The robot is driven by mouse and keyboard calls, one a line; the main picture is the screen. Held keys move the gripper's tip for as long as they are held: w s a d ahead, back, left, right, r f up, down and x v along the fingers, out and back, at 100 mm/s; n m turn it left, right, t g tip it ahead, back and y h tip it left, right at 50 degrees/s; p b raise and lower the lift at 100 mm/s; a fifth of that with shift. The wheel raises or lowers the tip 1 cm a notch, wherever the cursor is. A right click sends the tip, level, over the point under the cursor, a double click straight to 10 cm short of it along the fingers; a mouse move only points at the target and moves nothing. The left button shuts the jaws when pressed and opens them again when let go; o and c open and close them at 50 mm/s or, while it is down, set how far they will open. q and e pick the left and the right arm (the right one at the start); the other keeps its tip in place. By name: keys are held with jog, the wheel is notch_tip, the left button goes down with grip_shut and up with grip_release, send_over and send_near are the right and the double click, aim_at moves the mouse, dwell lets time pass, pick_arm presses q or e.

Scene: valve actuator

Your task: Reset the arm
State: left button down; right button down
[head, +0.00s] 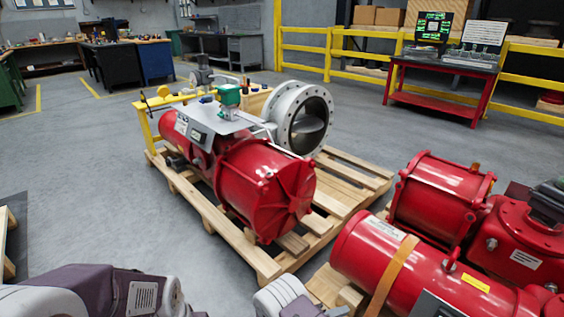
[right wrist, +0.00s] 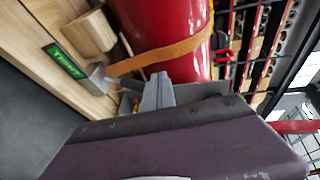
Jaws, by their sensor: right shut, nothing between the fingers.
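My right gripper (right wrist: 158,92) shows in the right wrist view with its grey fingers together and nothing between them. It is close to an orange strap (right wrist: 165,54) that crosses a red cylinder (right wrist: 168,20); I cannot tell whether the fingertips touch the strap. In the head view the strap (head: 390,280) runs over the red actuator (head: 375,250) at the lower right. A grey and purple link of my left arm shows at the lower left; its gripper is out of view.
A second red actuator (head: 265,185) with a grey valve (head: 300,115) lies on a wooden pallet (head: 345,190) in the middle. A metal buckle with a green label (right wrist: 65,61) is beside the strap. Yellow railings (head: 365,68) and a red-framed table (head: 440,102) stand behind.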

jog(key=d+r+m+g+y, duration=0.1)
jog(key=d+r+m+g, duration=0.25)
jog(key=r, duration=0.35)
jog(key=d+r+m+g+y, duration=0.1)
jog(key=d+r+m+g, duration=0.1)
jog(key=d+r+m, duration=0.45)
jog(key=s+a+r+m+g+y, duration=0.2)
jog(key=s+r+m+y, duration=0.1)
jog(key=s+r+m, duration=0.3)
jog(key=s+a+f+m+t+y, duration=0.2)
jog(key=s+a+m+y, duration=0.7)
jog(key=m, duration=0.9)
notch_tip(320, 180, up, 35)
jog(key=w+a+m+t+p, duration=0.1)
jog(key=m+p, duration=0.5)
jog(key=p, duration=3)
jog(key=shift+a, duration=0.8)
jog(key=shift+f, duration=0.1)
